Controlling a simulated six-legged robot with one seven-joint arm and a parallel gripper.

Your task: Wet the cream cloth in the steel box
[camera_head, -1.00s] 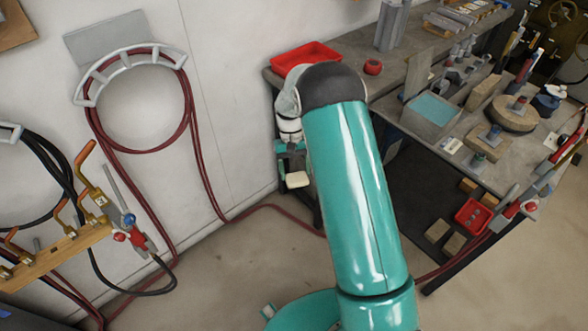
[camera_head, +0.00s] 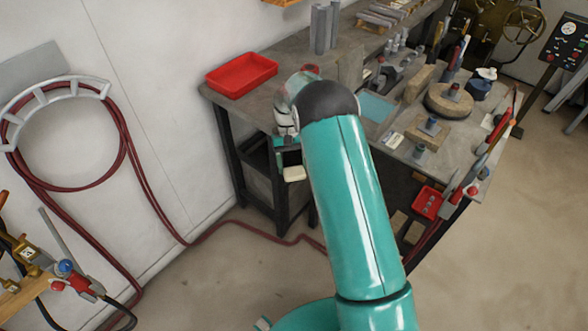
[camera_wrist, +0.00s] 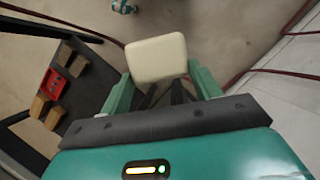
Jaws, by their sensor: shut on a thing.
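The cream cloth (camera_head: 294,174) looks like a small, thick pad with rounded corners. It also shows in the wrist view (camera_wrist: 156,58), held at the jaws. My gripper (camera_head: 290,158) is shut on it and hangs low in front of the bench, below the bench top. The wrist view shows my gripper's fingers (camera_wrist: 160,84) on either side of the cloth's near end. The steel box (camera_head: 379,121) stands on the bench to the right of my arm, with a flat blue surface inside. My arm hides part of the box. The cloth is well apart from it.
A red tray (camera_head: 241,74) sits at the bench's left end. A round wooden block (camera_head: 449,103) and several tools crowd the bench right of the box. A red hose (camera_head: 215,230) runs along the floor by the wall. The floor at right is open.

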